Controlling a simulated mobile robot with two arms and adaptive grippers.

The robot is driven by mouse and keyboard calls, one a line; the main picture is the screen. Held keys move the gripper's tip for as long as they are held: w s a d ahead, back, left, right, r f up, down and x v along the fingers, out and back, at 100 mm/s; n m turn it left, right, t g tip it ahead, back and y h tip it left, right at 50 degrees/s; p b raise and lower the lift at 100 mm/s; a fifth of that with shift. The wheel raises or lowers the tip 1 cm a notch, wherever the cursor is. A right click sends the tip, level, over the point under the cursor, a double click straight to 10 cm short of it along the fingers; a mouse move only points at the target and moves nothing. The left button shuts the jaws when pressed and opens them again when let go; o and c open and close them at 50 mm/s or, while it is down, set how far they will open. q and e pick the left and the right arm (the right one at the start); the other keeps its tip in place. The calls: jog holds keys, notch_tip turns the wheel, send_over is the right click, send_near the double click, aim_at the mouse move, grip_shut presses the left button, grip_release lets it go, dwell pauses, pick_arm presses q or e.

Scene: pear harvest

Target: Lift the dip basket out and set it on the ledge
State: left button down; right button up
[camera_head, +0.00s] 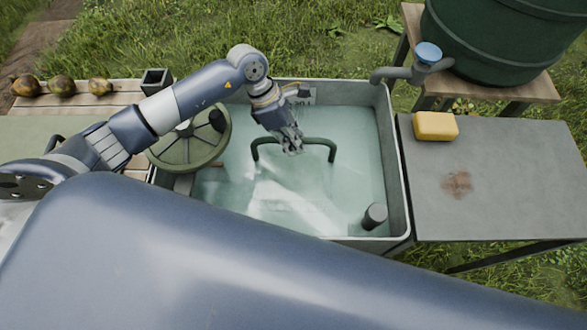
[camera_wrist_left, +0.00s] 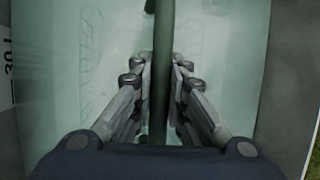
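The dip basket's dark green arched handle (camera_head: 322,142) stands out of the cloudy water in the grey wash tank (camera_head: 398,175). The basket body is under water; only faint wire outlines (camera_wrist_left: 185,38) show in the left wrist view. My left gripper (camera_head: 291,150) reaches down from above at the middle of the handle. In the left wrist view the handle (camera_wrist_left: 162,60) runs between the finger pads, which lie close against it on both sides. My right gripper is not in view.
A grey table (camera_head: 500,180) with a yellow sponge (camera_head: 435,126) adjoins the tank's right side. A dark cylinder (camera_head: 374,215) stands in the near right corner. Several pears (camera_head: 62,86) lie on wooden slats. A tap (camera_head: 400,73) overhangs the back right.

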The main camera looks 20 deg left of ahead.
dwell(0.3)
pick_arm(q)
jog(key=shift+r+p, duration=0.4)
jog(key=shift+p, duration=0.15)
notch_tip(320, 180, up, 9)
jog(key=shift+w+f+b, duration=0.15)
jog(key=shift+b, duration=0.65)
notch_tip(320, 180, up, 20)
jog(key=p, duration=0.9)
jog(key=shift+p, duration=0.4)
jog(key=shift+f, duration=0.15)
